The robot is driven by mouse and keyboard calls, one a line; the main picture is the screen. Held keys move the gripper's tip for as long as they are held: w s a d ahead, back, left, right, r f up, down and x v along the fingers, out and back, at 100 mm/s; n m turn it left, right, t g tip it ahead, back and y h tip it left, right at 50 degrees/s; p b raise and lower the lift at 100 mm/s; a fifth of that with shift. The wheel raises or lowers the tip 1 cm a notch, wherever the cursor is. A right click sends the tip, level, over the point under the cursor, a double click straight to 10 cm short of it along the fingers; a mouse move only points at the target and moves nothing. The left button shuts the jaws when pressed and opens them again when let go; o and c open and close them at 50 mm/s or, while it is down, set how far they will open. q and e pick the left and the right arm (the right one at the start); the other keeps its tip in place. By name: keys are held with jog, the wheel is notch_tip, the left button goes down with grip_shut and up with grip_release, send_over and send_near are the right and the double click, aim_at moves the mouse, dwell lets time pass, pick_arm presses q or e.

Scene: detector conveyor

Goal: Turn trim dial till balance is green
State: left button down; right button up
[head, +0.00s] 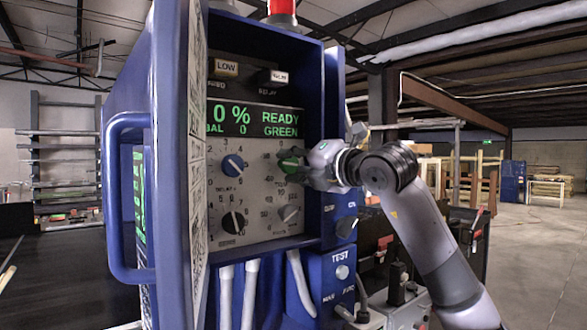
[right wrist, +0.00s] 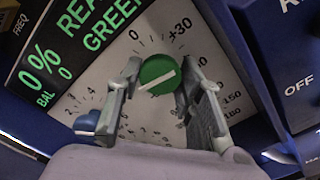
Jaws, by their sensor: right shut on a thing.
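A green dial (head: 290,162) with a white pointer bar sits on the grey panel inside the blue cabinet. My right gripper (head: 300,165) comes in from the right and is shut on this dial. In the right wrist view the green dial (right wrist: 157,72) lies between the two fingers of the right gripper (right wrist: 156,84). Its scale shows 0 and +30, with the pointer bar tilted. The display (head: 256,121) reads 0 %, BAL 0, READY and GREEN in green letters. My left gripper is out of view.
A blue dial (head: 233,164), a black dial (head: 233,222) and a grey dial (head: 289,213) share the panel. The cabinet's side walls stand close around it. A TEST box (head: 341,272) and white cables (head: 250,290) are below. Open floor lies at the right.

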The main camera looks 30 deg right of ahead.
jog(key=o, duration=1.2)
jog(key=shift+c, duration=0.2)
jog(key=s+d, duration=0.1)
jog(key=s, duration=1.1)
jog(key=shift+f, duration=0.1)
